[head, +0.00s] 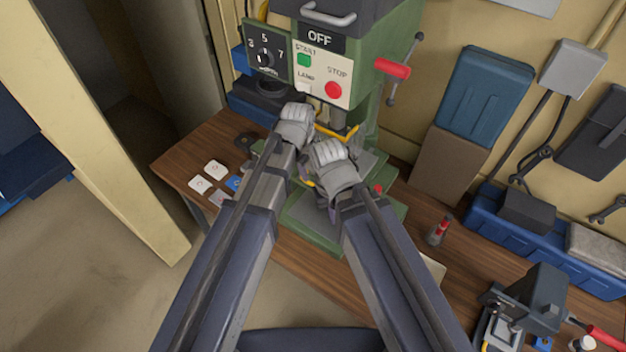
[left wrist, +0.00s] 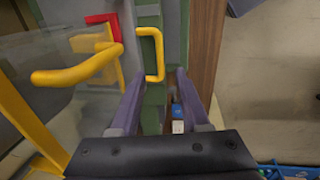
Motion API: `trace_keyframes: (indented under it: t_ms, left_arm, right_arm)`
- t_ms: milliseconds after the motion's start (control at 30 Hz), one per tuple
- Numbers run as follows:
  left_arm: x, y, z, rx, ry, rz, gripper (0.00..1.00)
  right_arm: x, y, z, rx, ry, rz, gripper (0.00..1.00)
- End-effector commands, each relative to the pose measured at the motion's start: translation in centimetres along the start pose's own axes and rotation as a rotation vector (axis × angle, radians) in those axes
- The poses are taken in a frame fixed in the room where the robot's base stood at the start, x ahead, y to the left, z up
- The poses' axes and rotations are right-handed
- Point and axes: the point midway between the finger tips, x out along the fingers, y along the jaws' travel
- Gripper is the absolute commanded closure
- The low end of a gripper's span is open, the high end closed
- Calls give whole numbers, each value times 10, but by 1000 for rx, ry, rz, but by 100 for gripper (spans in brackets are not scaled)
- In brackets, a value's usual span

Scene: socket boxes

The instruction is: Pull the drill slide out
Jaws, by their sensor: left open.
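In the left wrist view a small yellow bracket handle (left wrist: 160,55) stands on a narrow green part (left wrist: 150,20), which looks like the drill slide. My left gripper (left wrist: 160,74) is open, with its two fingers spread just short of the handle and roughly in line with it; no grip on it shows. In the head view the left gripper (head: 294,128) is at the front of the green drill press (head: 375,98), below its control panel (head: 322,70).
A larger yellow handle (left wrist: 75,68) with a red piece and a clear panel is left of my left fingers. The wooden bench (head: 190,150) carries white cards (head: 215,169) at left, a red-and-black tool (head: 439,230) and a vise (head: 535,300) at right.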

Motion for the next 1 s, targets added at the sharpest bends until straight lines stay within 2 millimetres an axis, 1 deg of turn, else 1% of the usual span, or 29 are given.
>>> trace_keyframes:
  t_ms: [33, 167, 400, 533, 667, 933, 967, 1000]
  left_arm:
    - [8, 0, 0, 1, 0, 0, 54]
    - [22, 0, 0, 1, 0, 0, 54]
    - [54, -1, 0, 2, 0, 0, 54]
    - [67, 0, 0, 2, 0, 0, 54]
    - [72, 0, 0, 2, 0, 0, 54]
    - [71, 0, 0, 2, 0, 0, 54]
    - [71, 0, 0, 2, 0, 0, 56]
    - [71, 0, 0, 2, 0, 0, 61]
  right_arm:
    - [8, -1, -1, -2, 0, 0, 100]
    - [21, -2, -2, -9, 1, 1, 100]
    - [52, -4, -4, -13, 2, 2, 100]
    - [65, -6, -5, -11, 3, 2, 100]
    - [71, -6, -5, -11, 3, 2, 100]
    - [70, -6, -5, -10, 3, 2, 100]
    - [70, -6, -5, -10, 3, 2, 100]
    - [70, -6, -5, -10, 3, 2, 100]
